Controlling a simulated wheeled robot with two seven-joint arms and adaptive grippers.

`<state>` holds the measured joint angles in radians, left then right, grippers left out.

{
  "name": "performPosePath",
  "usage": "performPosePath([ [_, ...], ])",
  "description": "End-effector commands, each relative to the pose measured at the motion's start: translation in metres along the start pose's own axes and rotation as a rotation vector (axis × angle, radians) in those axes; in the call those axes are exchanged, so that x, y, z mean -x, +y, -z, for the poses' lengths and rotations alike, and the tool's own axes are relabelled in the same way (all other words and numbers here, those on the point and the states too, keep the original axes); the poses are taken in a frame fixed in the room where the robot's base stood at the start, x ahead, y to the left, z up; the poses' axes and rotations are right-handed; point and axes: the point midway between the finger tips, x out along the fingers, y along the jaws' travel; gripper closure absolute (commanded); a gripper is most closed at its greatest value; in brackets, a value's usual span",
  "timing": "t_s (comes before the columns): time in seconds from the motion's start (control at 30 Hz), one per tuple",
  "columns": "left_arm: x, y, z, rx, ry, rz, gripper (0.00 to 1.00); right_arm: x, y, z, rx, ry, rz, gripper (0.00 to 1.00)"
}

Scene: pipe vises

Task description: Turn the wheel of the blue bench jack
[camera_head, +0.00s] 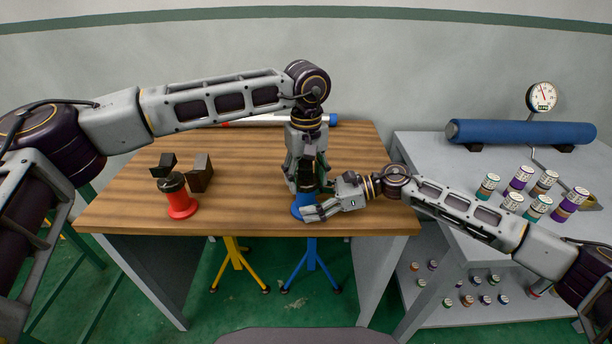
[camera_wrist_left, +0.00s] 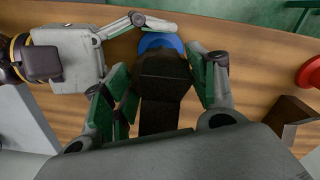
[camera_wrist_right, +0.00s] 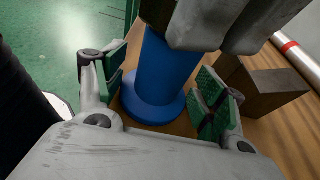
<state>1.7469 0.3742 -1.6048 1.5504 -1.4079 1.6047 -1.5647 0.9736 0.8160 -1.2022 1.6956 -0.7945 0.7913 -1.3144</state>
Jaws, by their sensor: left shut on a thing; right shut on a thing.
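The blue bench jack (camera_head: 304,201) stands upright near the front edge of the wooden table, largely hidden by my grippers. Its round blue base also shows in the right wrist view (camera_wrist_right: 153,100). My left gripper (camera_head: 305,178) comes down from above. In the left wrist view its green-padded fingers are either side of the jack's dark top part (camera_wrist_left: 165,78) and shut on it. I cannot make out a separate wheel. My right gripper (camera_head: 312,207) reaches in low from the right, its fingers either side of the blue body and shut on it.
A red jack (camera_head: 181,203) with a dark top stands at the table's left, beside a brown block (camera_head: 200,173). A red, white and blue pipe (camera_head: 270,120) lies at the back. A grey bench (camera_head: 425,165) at the right holds a blue cylinder (camera_head: 520,132), a gauge (camera_head: 541,97) and several small cans.

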Motion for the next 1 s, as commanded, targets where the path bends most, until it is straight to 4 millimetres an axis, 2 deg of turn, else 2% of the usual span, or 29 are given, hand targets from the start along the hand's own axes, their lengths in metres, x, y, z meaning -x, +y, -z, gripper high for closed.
performPosePath([
  [0.03,0.000,0.000,-0.001,-0.001,-0.001,0.001,0.41,0.000,0.000,0.001,0.000,0.000,0.001,0.43],
  [0.2,0.000,0.000,0.000,-0.002,-0.001,0.000,0.20,0.000,0.000,0.001,0.000,0.000,0.001,0.43],
  [0.67,0.003,0.000,0.000,-0.002,0.000,0.000,0.20,0.000,0.000,0.000,0.000,0.000,0.001,0.43],
  [0.87,0.018,0.001,0.000,-0.002,0.000,-0.001,0.20,0.000,0.000,0.000,0.000,0.000,0.001,0.43],
  [1.0,0.036,0.001,0.000,-0.003,0.001,-0.002,0.20,0.000,0.000,0.001,0.000,0.000,0.000,0.43],
])
